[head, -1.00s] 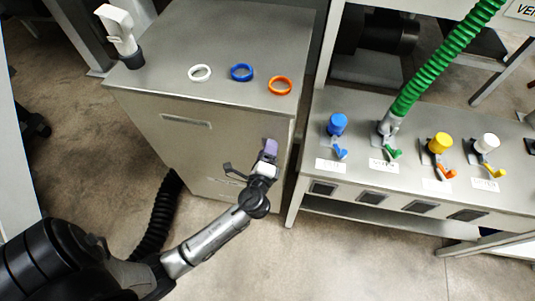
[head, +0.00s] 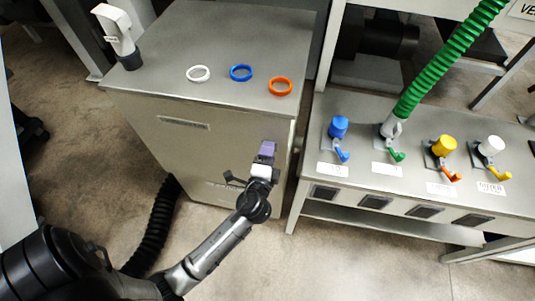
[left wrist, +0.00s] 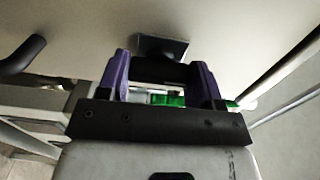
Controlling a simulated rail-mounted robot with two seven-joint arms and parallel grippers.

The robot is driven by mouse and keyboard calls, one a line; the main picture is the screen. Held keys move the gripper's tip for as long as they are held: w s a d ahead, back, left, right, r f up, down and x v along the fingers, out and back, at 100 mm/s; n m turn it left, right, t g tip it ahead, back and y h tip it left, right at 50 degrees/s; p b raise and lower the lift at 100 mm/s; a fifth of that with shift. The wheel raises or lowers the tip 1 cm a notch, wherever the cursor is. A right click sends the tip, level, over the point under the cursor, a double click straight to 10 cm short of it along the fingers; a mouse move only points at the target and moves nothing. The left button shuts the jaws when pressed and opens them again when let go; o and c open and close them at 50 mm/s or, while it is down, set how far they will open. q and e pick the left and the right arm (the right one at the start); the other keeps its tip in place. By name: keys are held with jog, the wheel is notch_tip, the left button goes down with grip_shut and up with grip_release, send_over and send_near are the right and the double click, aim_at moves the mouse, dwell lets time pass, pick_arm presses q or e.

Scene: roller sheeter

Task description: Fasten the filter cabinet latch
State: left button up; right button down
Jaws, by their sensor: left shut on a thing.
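The filter cabinet (head: 185,150) is a grey metal box, with its front facing me. My left gripper (head: 266,150) has purple fingers and is at the upper right of the cabinet front. In the left wrist view, the fingers of this gripper (left wrist: 161,80) stand on either side of a dark bar, shut on the latch (left wrist: 162,46). The latch has a dark square plate on the cabinet face; in the head view the gripper hides it. My right gripper is in neither view.
A dark handle (head: 233,179) sticks out left of my gripper. White (head: 198,74), blue (head: 241,73) and orange (head: 280,86) rings lie on the cabinet top. A bench (head: 355,165) with coloured valves and a green hose (head: 440,65) stands to the right.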

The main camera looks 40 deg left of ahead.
pick_arm(q)
jog(key=o, duration=0.7)
jog(key=shift+o, duration=1.1)
jog(key=b+v, duration=0.1)
jog(key=v, duration=1.2)
jog(key=shift+s+d, duration=0.2)
jog(key=shift+s, duration=0.15)
